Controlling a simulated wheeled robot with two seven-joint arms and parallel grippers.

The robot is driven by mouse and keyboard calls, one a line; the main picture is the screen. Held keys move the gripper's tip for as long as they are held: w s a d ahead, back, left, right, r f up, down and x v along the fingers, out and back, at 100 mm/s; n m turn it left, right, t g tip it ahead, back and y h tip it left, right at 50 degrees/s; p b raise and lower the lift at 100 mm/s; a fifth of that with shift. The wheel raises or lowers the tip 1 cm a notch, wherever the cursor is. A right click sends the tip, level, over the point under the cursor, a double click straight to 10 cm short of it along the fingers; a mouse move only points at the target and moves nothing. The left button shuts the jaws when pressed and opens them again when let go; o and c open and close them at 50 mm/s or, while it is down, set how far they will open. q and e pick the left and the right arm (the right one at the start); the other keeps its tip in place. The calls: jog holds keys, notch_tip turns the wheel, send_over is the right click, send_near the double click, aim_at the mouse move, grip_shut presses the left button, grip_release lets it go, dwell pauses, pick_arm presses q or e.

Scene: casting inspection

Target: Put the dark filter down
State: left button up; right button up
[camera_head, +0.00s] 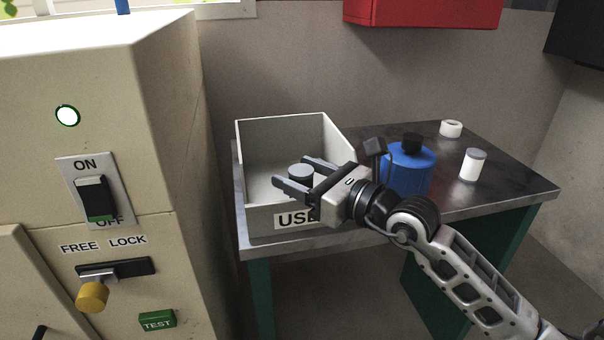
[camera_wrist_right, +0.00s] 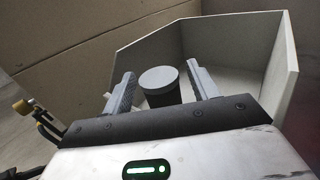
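The dark filter (camera_head: 301,172) is a short dark cylinder with a grey top, upright inside the white open bin (camera_head: 262,215) on the table. In the right wrist view the filter (camera_wrist_right: 160,88) stands between the two fingers, with a small gap on each side. My right gripper (camera_head: 304,178) reaches over the bin's front right and is open around the filter. The filter's base is hidden, so I cannot tell whether it touches the bin floor. The bin's front label reads "USE", its end hidden by the gripper. My left gripper is not in view.
A blue canister (camera_head: 408,170) stands right of the bin, close behind my right arm. A white cylinder with a grey top (camera_head: 472,165) and a white ring (camera_head: 451,129) are farther right on the dark table (camera_head: 510,182). A beige machine with switches (camera_head: 100,150) stands left.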

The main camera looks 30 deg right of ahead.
jog(key=shift+r, duration=0.2)
jog(key=shift+s+d+f, duration=0.15)
jog(key=shift+s, duration=0.15)
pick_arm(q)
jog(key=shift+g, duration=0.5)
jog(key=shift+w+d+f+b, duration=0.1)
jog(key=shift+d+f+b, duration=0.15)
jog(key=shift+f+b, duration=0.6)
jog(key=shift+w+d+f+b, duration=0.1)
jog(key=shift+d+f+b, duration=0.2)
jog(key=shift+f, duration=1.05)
pick_arm(e)
jog(key=v, duration=1.1)
jog(key=shift+s, duration=0.2)
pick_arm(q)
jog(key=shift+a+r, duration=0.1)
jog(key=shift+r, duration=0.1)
